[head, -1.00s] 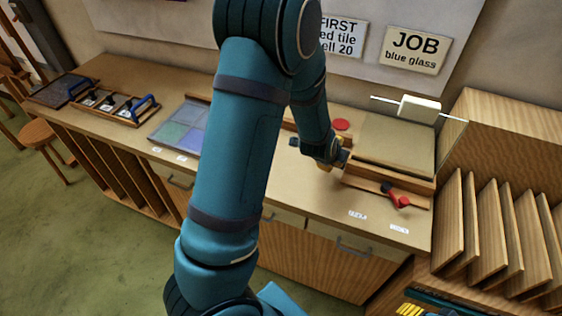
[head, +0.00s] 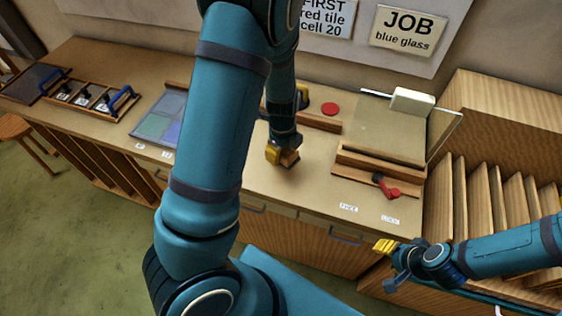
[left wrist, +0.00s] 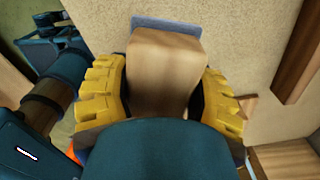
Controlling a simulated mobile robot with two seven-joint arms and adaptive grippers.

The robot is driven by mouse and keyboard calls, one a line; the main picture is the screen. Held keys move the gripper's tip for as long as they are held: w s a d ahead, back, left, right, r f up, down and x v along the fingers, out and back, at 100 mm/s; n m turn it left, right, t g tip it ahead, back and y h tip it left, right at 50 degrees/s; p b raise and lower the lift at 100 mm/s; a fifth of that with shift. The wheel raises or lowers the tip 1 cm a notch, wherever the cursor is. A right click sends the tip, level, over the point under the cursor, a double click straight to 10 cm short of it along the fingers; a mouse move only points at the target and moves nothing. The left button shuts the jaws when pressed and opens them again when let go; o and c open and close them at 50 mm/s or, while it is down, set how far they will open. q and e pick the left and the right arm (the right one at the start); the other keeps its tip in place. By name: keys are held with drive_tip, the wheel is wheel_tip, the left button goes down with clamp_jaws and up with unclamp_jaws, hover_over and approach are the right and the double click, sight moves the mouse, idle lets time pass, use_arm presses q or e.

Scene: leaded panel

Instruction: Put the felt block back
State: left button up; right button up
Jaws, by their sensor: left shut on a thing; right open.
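The felt block (left wrist: 165,65) is a wooden block with a grey-blue felt pad (left wrist: 167,24) on its far end. In the left wrist view it sits between the yellow fingers of my left gripper (left wrist: 163,92), which is shut on it. In the head view my left gripper (head: 283,152) points down with the block (head: 291,160) low over the bench, left of the wooden fixture. I cannot tell whether the felt touches the bench. My right gripper (head: 388,258) is open and empty in front of the bench.
The bench (head: 318,180) is clear around the block. To the right stand a fixture with a beige board (head: 385,130), a red-handled lever (head: 386,187) and a white block (head: 412,101). A red disc (head: 330,109) lies behind.

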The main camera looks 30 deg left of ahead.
sight(282, 162)
use_arm(q)
wheel_tip(282, 162, down, 5)
drive_tip(key=shift+b, duration=0.4)
drive_tip(key=shift+w+f, duration=0.1)
drive_tip(key=shift+f, duration=0.3)
drive_tip(key=shift+r, duration=0.1)
drive_tip(key=o, duration=1.1)
